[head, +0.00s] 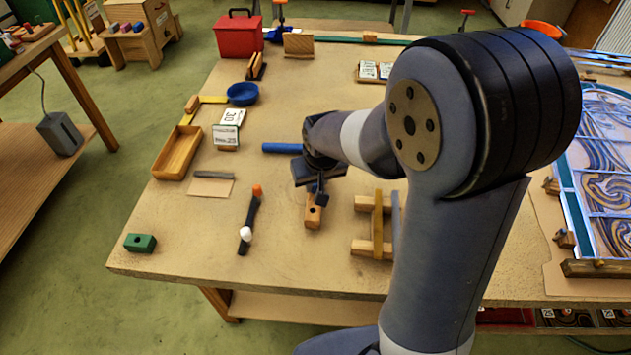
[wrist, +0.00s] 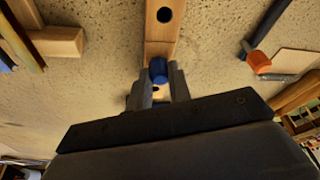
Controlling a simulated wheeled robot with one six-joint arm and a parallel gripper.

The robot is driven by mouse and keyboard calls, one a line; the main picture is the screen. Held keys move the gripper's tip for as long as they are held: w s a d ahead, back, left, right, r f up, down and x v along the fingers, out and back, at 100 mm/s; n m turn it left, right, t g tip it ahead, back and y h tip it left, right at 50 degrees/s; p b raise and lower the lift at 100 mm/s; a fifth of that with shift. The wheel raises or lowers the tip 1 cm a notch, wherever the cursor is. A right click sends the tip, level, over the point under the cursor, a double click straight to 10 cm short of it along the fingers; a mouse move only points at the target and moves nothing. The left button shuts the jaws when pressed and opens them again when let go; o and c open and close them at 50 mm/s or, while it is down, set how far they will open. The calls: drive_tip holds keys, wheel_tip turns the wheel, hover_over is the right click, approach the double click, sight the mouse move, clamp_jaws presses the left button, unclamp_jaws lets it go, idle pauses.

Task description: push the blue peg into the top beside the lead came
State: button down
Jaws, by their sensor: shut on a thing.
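My gripper (wrist: 162,84) is shut on the blue peg (wrist: 158,70), a short dark-blue cylinder between the fingertips. The peg is over a pale wooden block with holes (wrist: 157,38); one open hole shows farther up the block. I cannot tell whether the peg's lower end is in a hole. In the head view my gripper (head: 318,187) points down at the far end of the same block (head: 313,212), and the peg is not clear there. A leaded panel (head: 608,175) lies at the right. A grey strip (head: 396,225), perhaps lead came, rests on wooden supports.

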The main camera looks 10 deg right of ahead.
drive_tip(key=shift+r+p, duration=0.7)
drive_tip(key=shift+r, duration=0.25)
idle(1.0)
drive_tip(key=shift+r+p, duration=1.1)
drive_tip(key=shift+r, duration=0.45)
